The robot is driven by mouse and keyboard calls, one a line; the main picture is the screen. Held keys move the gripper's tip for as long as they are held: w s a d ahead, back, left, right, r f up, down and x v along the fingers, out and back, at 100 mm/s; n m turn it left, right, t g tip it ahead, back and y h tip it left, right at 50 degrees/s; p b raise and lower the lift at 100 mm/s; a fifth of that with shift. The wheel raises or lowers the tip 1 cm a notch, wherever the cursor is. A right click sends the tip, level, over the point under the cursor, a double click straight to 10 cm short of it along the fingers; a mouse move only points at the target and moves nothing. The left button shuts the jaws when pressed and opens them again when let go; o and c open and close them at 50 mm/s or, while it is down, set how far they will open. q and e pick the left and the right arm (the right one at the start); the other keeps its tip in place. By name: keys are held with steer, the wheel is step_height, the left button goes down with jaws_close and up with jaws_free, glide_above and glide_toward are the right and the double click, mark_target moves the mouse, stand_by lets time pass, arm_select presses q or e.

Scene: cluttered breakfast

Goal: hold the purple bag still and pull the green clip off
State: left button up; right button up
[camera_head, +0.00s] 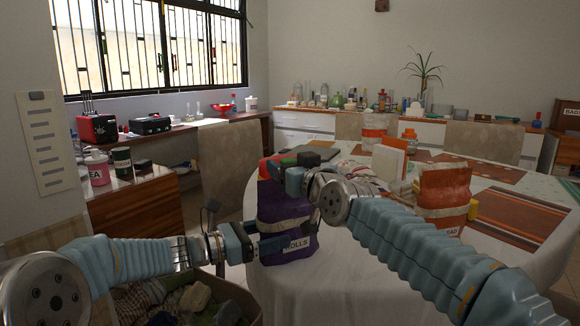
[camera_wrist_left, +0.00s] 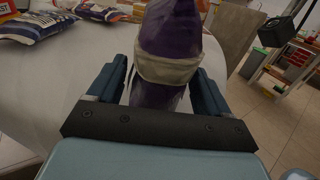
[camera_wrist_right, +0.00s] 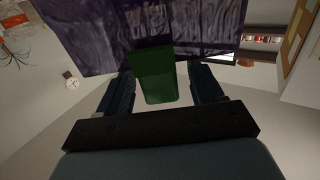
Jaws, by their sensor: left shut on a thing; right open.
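The purple bag (camera_head: 283,205) stands upright at the near left edge of the round table, with a pale band and a label reading ROLLS. My left gripper (camera_head: 270,238) is shut on its lower part; in the left wrist view the bag (camera_wrist_left: 170,35) sits between the fingers. The green clip (camera_wrist_right: 153,75) is on the bag's edge in the right wrist view, between the fingers of my open right gripper (camera_wrist_right: 160,85), with gaps on both sides. In the head view my right gripper (camera_head: 290,176) is at the bag's top, partly hiding it.
An orange bag (camera_head: 446,190) and a white-and-orange box (camera_head: 389,160) stand on the table (camera_head: 350,285) to the right, beyond my right arm. A grey chair (camera_head: 226,165) is behind the purple bag. A crate of cloths (camera_head: 190,300) is below my left arm.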

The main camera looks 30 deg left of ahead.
jaws_close()
stand_by(0.7)
